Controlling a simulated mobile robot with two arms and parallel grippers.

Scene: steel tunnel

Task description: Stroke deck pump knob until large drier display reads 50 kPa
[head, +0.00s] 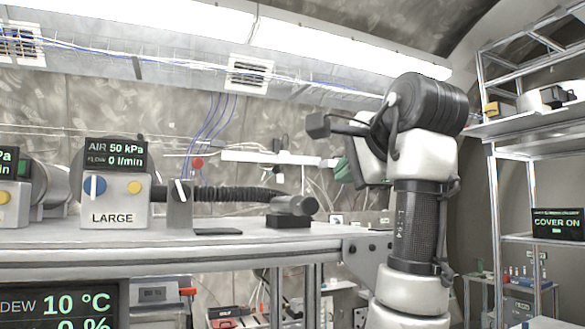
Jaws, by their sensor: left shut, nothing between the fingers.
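The large drier (115,205), a light box marked LARGE with a blue knob and a yellow button, stands on the bench at the left. Its display (116,154) reads AIR 50 kPa and 0 l/min. A red round knob (197,162) shows behind the hose; I cannot tell whether it belongs to the deck pump. My left gripper (318,126) is shut and empty, raised above the bench to the right of the red knob and apart from it. Its arm partly hides the wall behind. My right gripper is not in view.
A ribbed black hose (237,195) runs from a grey valve block (180,205) to a fitting on a black block (288,221). The bench top (150,239) is clear in front. A lower display (60,305) reads DEW 10 °C. Shelving (520,130) stands at the right.

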